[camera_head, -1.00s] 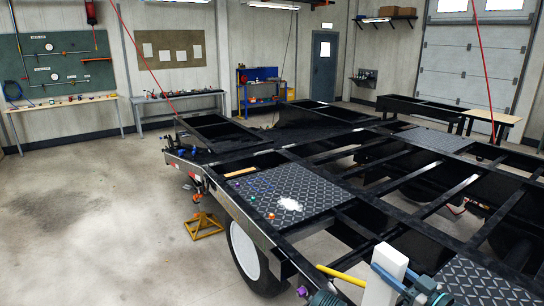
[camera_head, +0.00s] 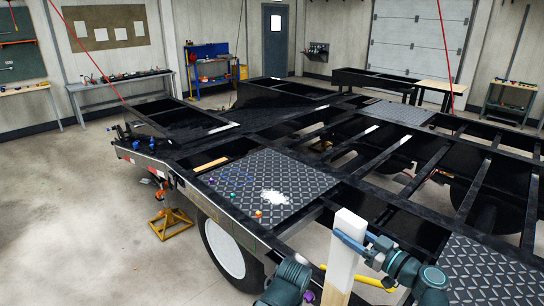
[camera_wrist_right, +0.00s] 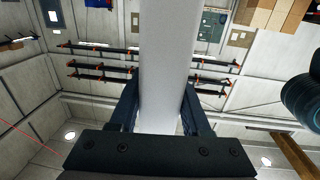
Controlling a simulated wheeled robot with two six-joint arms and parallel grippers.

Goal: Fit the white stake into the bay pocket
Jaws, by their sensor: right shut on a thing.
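The white stake (camera_head: 344,258) stands nearly upright, leaning slightly, at the bottom middle of the head view. Its lower end runs out of the picture. My right gripper (camera_head: 352,241) is shut on its upper part. In the right wrist view the stake (camera_wrist_right: 166,55) runs between the two dark fingers of the gripper (camera_wrist_right: 160,112). The black trailer frame (camera_head: 285,234) lies beyond and beside the stake. I cannot pick out the bay pocket for certain. My left gripper is not in view.
A yellow bar (camera_head: 362,279) lies behind the stake. Chequered deck plates (camera_head: 318,183) cover parts of the frame, with open gaps between crossbeams. A white-hubbed wheel (camera_head: 222,248) and a yellow stand (camera_head: 170,222) are below its left side. The floor at left (camera_head: 80,220) is clear.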

